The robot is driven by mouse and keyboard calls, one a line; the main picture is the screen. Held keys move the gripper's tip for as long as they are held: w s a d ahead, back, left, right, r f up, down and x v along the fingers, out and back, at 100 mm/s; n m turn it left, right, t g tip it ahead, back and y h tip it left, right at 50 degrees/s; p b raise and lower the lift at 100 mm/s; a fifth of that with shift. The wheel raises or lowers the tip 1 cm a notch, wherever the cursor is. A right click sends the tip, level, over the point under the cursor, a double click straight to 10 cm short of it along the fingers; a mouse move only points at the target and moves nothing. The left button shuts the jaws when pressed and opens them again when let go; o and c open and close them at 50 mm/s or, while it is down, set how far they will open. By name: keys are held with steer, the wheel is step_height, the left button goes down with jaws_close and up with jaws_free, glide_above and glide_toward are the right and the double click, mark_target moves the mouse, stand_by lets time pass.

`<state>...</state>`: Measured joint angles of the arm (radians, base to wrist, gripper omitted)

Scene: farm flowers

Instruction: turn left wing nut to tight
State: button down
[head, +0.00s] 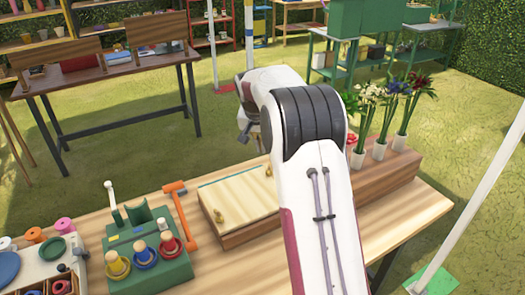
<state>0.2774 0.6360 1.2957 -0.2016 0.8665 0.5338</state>
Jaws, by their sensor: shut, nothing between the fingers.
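A flat wooden press (238,197) with a pale top board lies on the wooden table. The left wing nut (218,215), small and brass, stands at the board's front left corner. A second brass wing nut (268,170) stands further back and right, close beside my arm. My gripper (244,134) is partly seen behind my arm, above and behind the board, apart from the left wing nut. It looks shut and empty; its fingertips are small and hard to make out. The wing's exact angle is too small to tell.
A green stand (148,262) with colored rings and an orange hammer-like tool (180,215) lie left of the press. A wooden block with vases of flowers (390,172) stands behind right. Spools (63,226) sit at far left. The table is bare in front of the press.

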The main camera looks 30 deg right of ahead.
mark_target(269, 169)
steer(key=shift+s+r, duration=0.1)
steer(key=shift+r, duration=0.1)
steer(key=c, duration=2)
jaws_free()
steer(key=shift+f, duration=0.1)
steer(key=shift+c, duration=0.2)
steer(key=shift+o, duration=0.6)
steer(key=shift+n, duration=0.6)
steer(key=f, duration=0.1)
steer(key=d+f, duration=0.1)
steer(key=s+d+f, duration=0.1)
steer(key=f, duration=0.1)
steer(key=shift+f, duration=0.1)
steer(key=shift+f, duration=0.15)
steer(key=shift+x, duration=3.8)
steer(key=shift+w, duration=0.15)
jaws_close()
